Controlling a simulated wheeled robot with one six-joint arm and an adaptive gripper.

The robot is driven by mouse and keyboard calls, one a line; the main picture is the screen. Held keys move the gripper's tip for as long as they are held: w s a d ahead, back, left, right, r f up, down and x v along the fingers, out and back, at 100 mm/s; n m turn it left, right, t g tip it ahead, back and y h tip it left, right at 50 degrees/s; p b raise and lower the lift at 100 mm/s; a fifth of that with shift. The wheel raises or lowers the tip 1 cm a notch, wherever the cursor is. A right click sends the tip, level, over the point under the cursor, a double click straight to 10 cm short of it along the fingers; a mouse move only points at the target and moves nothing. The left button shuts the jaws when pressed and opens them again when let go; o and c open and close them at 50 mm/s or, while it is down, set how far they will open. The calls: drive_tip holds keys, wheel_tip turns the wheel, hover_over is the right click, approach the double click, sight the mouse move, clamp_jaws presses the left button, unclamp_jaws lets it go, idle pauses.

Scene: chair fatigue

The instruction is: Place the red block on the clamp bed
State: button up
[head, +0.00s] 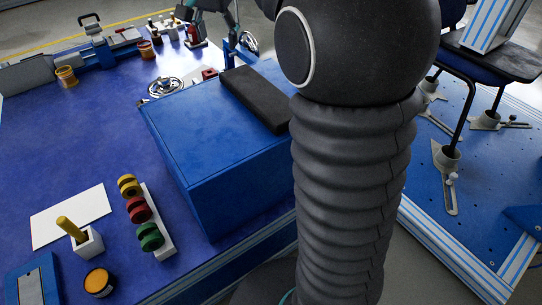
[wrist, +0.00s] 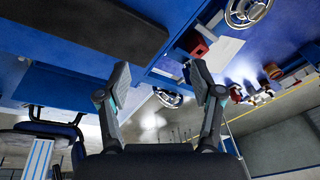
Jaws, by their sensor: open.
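The red block (head: 209,73) shows in the head view just beyond the blue box, partly hidden by it. A red piece that looks like it shows in the wrist view (wrist: 192,44), right of the fingertips and apart from them. My gripper (wrist: 160,66) is open, with nothing between its two fingers; in the head view it shows partly at the top edge (head: 212,10). A blue upright fixture (head: 231,46) stands near the red block; I cannot tell whether it belongs to the clamp bed.
The blue box (head: 215,130) carries a black bar (head: 256,98). A metal handwheel (head: 165,88) lies left of the red block. Coloured spools (head: 138,208), a white sheet (head: 70,215) and an orange-topped pot (head: 99,281) stand front left. The middle left of the table is clear.

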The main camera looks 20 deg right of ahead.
drive_tip(key=s+f+n+t, duration=0.1)
drive_tip(key=s+f+n, duration=0.3)
drive_tip(key=s, duration=1)
drive_tip(key=s+f+n+t, duration=0.1)
drive_tip(key=s+f+n, duration=0.3)
drive_tip(key=s+f, duration=0.4)
drive_tip(key=s, duration=0.7)
drive_tip(key=shift+f+n+t+y, duration=0.3)
drive_tip(key=shift+f+t+y, duration=0.1)
drive_tip(key=shift+d, duration=0.1)
